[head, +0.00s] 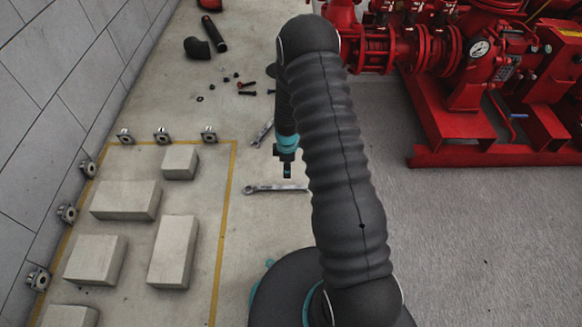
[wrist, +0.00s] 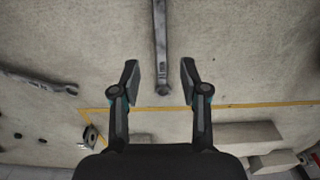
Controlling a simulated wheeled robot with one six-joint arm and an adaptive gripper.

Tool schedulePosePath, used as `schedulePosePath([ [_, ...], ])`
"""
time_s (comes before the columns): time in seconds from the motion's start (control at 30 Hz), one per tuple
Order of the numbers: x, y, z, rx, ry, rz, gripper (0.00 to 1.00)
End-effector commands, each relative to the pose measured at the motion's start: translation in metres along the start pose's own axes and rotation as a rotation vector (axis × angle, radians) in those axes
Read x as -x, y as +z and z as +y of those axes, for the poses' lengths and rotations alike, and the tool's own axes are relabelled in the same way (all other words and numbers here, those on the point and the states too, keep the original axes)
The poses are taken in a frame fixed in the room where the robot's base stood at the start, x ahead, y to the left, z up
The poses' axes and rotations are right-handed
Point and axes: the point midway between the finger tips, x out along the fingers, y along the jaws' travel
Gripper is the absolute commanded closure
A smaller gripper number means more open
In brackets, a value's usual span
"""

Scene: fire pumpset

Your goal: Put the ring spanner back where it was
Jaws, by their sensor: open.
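My gripper (head: 287,172) hangs low over the floor in the head view, near a silver spanner (head: 268,188) that lies flat. In the wrist view, my gripper (wrist: 160,72) is open, and this spanner (wrist: 161,40) appears between the two fingertips, apart from both. One end of it lies between the fingers, and the other runs out of the top of the picture. A second spanner (head: 263,133) lies slanted farther back in the head view; it is at the left in the wrist view (wrist: 36,86). I cannot tell which one is the ring spanner.
A yellow line (head: 226,215) borders an area with several pale blocks (head: 172,250) and small metal fittings (head: 208,134). Bolts and small parts (head: 246,86) and black pipe pieces (head: 213,34) lie farther back. The red pumpset (head: 470,80) stands at right. Floor right of my arm is clear.

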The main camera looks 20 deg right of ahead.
Motion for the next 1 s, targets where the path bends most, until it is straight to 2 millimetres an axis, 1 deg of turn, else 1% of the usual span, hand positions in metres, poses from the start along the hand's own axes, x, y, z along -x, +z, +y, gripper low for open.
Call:
schedulePosePath([
  [0.07, 0.017, -0.002, 0.002, -0.018, 0.011, 0.003, 0.55],
  [0.17, 0.050, -0.005, 0.005, -0.067, 0.035, 0.010, 0.55],
  [0.2, 0.067, -0.007, 0.005, -0.094, 0.045, 0.014, 0.55],
  [0.27, 0.095, -0.009, 0.004, -0.139, 0.062, 0.021, 0.55],
  [0.3, 0.113, -0.010, 0.003, -0.170, 0.073, 0.026, 0.55],
  [0.37, 0.140, -0.012, -0.001, -0.215, 0.090, 0.034, 0.55],
  [0.4, 0.157, -0.013, -0.004, -0.246, 0.100, 0.040, 0.55],
  [0.47, 0.182, -0.013, -0.009, -0.292, 0.116, 0.050, 0.55],
  [0.5, 0.199, -0.014, -0.014, -0.322, 0.125, 0.056, 0.55],
  [0.57, 0.223, -0.014, -0.022, -0.368, 0.140, 0.067, 0.55],
  [0.6, 0.238, -0.014, -0.028, -0.398, 0.150, 0.075, 0.55],
  [0.67, 0.261, -0.013, -0.037, -0.443, 0.164, 0.087, 0.55],
  [0.7, 0.275, -0.013, -0.044, -0.473, 0.174, 0.096, 0.55],
  [0.8, 0.309, -0.011, -0.063, -0.548, 0.196, 0.118, 0.55],
  [0.87, 0.328, -0.009, -0.076, -0.594, 0.208, 0.132, 0.55],
  [0.9, 0.340, -0.008, -0.084, -0.624, 0.216, 0.143, 0.55],
  [1.0, 0.367, -0.004, -0.108, -0.699, 0.236, 0.170, 0.55],
])
